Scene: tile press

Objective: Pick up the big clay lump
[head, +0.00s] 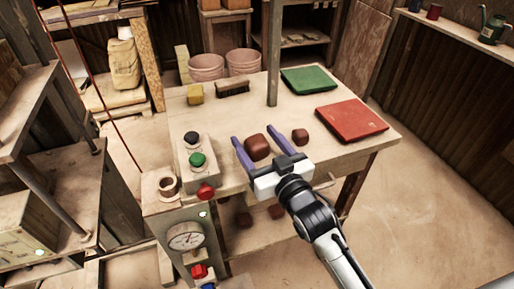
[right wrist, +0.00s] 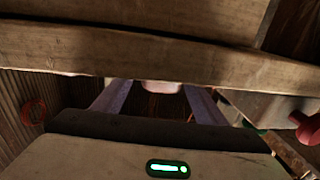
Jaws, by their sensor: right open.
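The big clay lump (head: 257,147) is a reddish-brown rounded block on the wooden table in the head view. A smaller clay lump (head: 300,136) lies to its right. My right gripper (head: 249,133) is open, and its two purple fingers appear on either side of the big lump in the head view. I cannot tell its height over the lump or whether it touches it. In the right wrist view the fingers (right wrist: 156,95) stand apart, and I cannot make out the lump clearly there. My left gripper is not in view.
A red book-like slab (head: 352,121) and a green slab (head: 308,80) lie on the table (head: 362,156). A post (head: 273,50) rises behind the lumps. A control box with a green button (head: 197,159) stands left, above a gauge (head: 186,237). A brush (head: 232,88) lies farther back.

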